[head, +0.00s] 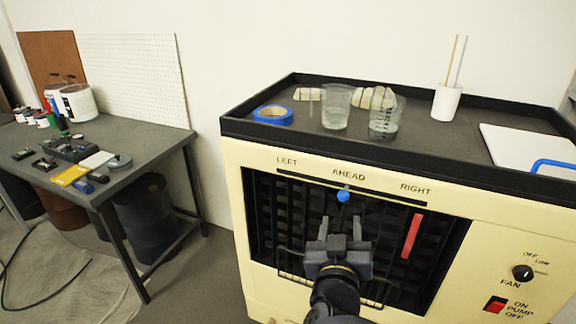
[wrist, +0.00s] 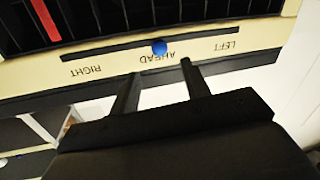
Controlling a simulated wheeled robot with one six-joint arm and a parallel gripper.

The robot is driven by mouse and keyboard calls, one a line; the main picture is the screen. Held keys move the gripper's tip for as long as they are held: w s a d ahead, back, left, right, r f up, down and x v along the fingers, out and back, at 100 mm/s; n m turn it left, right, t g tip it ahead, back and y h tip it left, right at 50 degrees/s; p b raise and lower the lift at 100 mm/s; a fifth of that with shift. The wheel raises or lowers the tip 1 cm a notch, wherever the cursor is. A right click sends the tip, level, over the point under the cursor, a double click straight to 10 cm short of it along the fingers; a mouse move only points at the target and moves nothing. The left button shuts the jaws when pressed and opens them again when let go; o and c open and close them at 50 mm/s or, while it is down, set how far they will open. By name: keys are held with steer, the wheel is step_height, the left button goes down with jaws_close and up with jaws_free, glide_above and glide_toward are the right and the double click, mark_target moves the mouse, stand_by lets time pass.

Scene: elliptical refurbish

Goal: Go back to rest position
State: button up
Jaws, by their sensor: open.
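My gripper (head: 340,229) is open and empty in front of the dark vent grille of a cream cabinet (head: 270,166). In the head view it is below a blue knob (head: 343,196). The knob stands on the slot under the word AHEAD. In the wrist view, the blue knob (wrist: 159,46) shows just past and between the two fingertips (wrist: 159,68), apart from them as far as I can tell. That view is upside down, with the labels inverted.
A red strip (head: 412,235) hangs on the grille's right side. The black-rimmed cabinet top (head: 262,133) holds blue tape (head: 273,114), clear beakers (head: 336,106), a white cup (head: 446,103) and a white board (head: 525,148). A workbench (head: 150,139) with tools stands at left; open floor lies between.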

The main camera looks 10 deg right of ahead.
mark_target(343, 200)
steer(key=b+x, duration=0.1)
steer(key=x, duration=0.9)
steer(key=shift+f+b, duration=0.1)
steer(key=shift+b, duration=0.25)
steer(key=shift+w, duration=0.2)
steer(key=shift+w+a, duration=0.25)
steer(key=shift+a, duration=0.15)
